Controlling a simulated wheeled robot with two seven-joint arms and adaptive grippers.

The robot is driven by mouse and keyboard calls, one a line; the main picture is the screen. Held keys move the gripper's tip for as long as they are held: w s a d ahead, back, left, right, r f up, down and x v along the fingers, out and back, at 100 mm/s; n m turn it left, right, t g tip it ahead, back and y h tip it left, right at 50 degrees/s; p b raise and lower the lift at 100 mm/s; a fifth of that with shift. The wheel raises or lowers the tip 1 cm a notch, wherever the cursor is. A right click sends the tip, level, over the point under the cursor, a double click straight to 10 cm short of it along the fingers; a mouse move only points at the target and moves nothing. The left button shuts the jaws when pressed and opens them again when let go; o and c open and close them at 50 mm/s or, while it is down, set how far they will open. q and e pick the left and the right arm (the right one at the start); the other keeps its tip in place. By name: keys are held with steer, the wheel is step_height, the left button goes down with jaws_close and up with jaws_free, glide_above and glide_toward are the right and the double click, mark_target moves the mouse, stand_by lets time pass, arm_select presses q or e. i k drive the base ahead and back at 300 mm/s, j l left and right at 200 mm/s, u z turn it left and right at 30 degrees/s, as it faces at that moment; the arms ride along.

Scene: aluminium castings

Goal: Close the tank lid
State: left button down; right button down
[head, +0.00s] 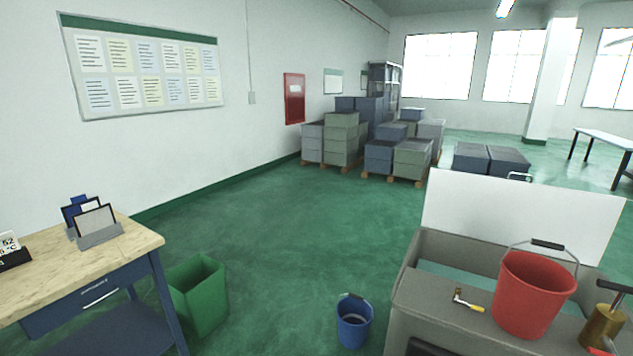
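The grey tank (412,292) stands at the lower right, cut off by the bottom of the head view. Its lid (520,215) is a flat white panel standing up, slightly tilted, along the tank's far side. The tank's opening shows as a gap below the lid, with green seen through it. Neither of my grippers can be made out in the head view. A small dark shape at the bottom edge, by the tank's front, is too cut off to identify.
A red bucket (533,295), a small yellow-handled tool (469,302) and a brass can (601,325) are on the tank's near ledge. A blue bucket (354,322) and green bin (199,295) stand on the floor left of it. A wooden-topped bench (75,260) is at left. The middle floor is clear.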

mark_target(508, 212)
steer(key=z, duration=1.3)
steer(key=i+l+u, duration=0.2)
steer(key=l, duration=0.5)
steer(key=i+l+u, duration=0.25)
steer(key=l, duration=0.45)
steer(key=i+l+u, duration=0.2)
steer(key=l, duration=0.6)
steer(key=i+l+u, duration=0.25)
steer(key=l, duration=0.5)
steer(key=l+u, duration=0.2)
steer(key=l, duration=0.6)
steer(key=l+u, duration=0.45)
steer(key=l, duration=1.05)
